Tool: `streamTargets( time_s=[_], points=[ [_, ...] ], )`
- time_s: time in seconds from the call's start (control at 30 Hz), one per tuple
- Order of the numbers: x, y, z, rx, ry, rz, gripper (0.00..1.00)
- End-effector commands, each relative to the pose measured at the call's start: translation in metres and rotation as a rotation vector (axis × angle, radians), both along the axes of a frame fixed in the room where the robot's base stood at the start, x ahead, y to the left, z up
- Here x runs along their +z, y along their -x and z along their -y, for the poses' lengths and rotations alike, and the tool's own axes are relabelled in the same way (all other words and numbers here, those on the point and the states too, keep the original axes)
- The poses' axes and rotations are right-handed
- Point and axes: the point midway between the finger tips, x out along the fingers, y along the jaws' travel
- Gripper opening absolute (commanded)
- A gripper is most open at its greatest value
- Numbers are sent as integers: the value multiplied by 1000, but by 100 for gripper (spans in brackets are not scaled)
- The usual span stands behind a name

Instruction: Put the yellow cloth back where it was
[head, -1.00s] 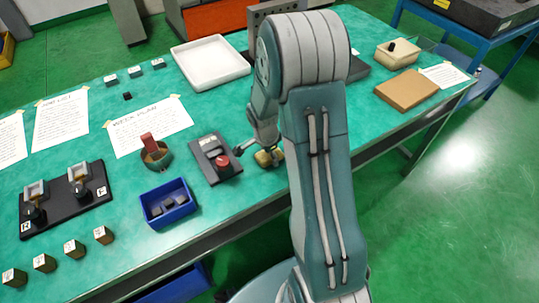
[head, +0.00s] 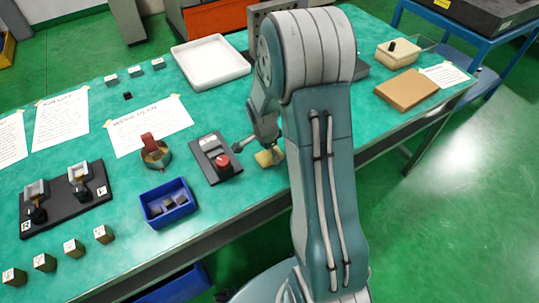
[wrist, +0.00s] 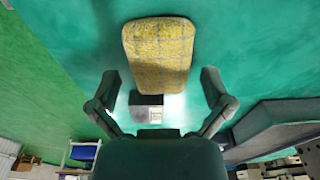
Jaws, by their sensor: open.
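The yellow cloth (head: 266,158) lies near the front edge of the green table, just right of the box with the red button. In the wrist view the cloth (wrist: 158,52) is a rounded yellow pad with a grid of grey lines. My gripper (wrist: 159,80) is open, its two fingers spread to either side, with the cloth ahead of the fingertips and nothing held. In the head view my gripper (head: 262,146) is at the cloth, partly hidden by my arm; I cannot tell whether it touches it.
The red-button box (head: 216,158) stands close left of the cloth. A blue bin (head: 150,213) with dark pieces, a red-handled round item (head: 154,152) and a white tray (head: 190,75) are further off. A brown board (head: 405,92) lies at right. A dark labelled block (wrist: 150,113) shows between my fingers.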

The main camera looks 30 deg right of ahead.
Motion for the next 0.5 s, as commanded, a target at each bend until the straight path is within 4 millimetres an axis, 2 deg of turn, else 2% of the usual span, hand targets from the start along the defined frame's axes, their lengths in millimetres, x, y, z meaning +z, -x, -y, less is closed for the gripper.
streamTargets(
  time_s=[0.3, 0.5],
  points=[
    [68, 0, -7, 1, 1, 5, 100],
    [95, 0, -10, 0, 1, 1, 100]
  ],
)
